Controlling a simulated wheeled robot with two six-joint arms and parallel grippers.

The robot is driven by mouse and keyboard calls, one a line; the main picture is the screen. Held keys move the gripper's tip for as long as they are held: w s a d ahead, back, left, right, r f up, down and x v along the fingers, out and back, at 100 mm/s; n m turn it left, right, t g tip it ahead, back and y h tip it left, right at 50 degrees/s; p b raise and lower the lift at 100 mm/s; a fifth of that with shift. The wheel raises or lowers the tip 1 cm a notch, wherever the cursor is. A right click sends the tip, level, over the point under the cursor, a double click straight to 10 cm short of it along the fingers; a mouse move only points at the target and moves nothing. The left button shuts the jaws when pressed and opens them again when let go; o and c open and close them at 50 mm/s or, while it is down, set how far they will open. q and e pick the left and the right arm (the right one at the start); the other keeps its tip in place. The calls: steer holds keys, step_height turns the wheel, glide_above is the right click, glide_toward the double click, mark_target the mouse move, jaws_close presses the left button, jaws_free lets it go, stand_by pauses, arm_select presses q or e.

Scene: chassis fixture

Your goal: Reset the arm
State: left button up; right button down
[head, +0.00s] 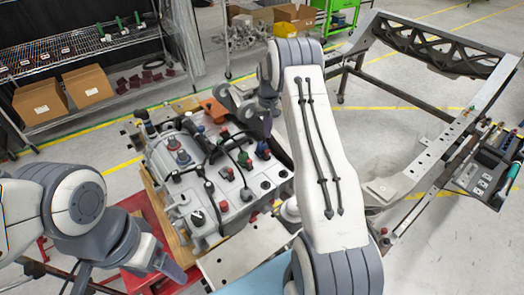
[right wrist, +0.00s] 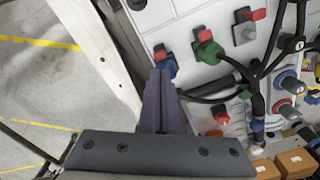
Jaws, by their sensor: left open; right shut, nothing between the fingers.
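My left gripper (head: 172,268) is at the lower left of the head view, beside the red stand and low in front of the grey unit. It is open and I see nothing in it; part of it is cut by the viewing angle. My right arm reaches up the middle of the head view, and its gripper (head: 268,124) is over the far right part of the unit, partly hidden by the arm. In the right wrist view the right gripper's fingers (right wrist: 158,98) are shut together and empty, in front of the unit's connectors.
The grey unit (head: 228,208) with red, blue and green connectors and black cables sits on a red stand (head: 148,208). A metal chassis frame (head: 432,155) stands at right. A wire shelf (head: 60,62) with cardboard boxes (head: 88,85) is at back left. Floor between frame rails is clear.

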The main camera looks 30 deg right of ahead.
stand_by(0.3)
steer(key=s+a+r+n+b, duration=0.1)
steer(key=s+a+r+n, duration=0.2)
steer(key=a, duration=0.6)
steer(key=s+a+r+n+b, duration=0.1)
steer(key=s+a+r, duration=0.3)
steer(key=a, duration=0.5)
steer(key=s+a+r+n+b, duration=0.2)
steer(key=s+a+r, duration=0.15)
steer(key=a, duration=0.45)
steer(key=s+a+n+b, duration=0.1)
steer(key=s+a+n, duration=0.1)
steer(key=s, duration=1.1)
steer(key=s+a+f+n+y+b, duration=0.1)
steer(key=s+a+n, duration=0.2)
steer(key=s, duration=1)
steer(key=shift+s+a+n+b, duration=0.3)
steer(key=shift+a+b, duration=0.1)
steer(key=shift+a, duration=0.85)
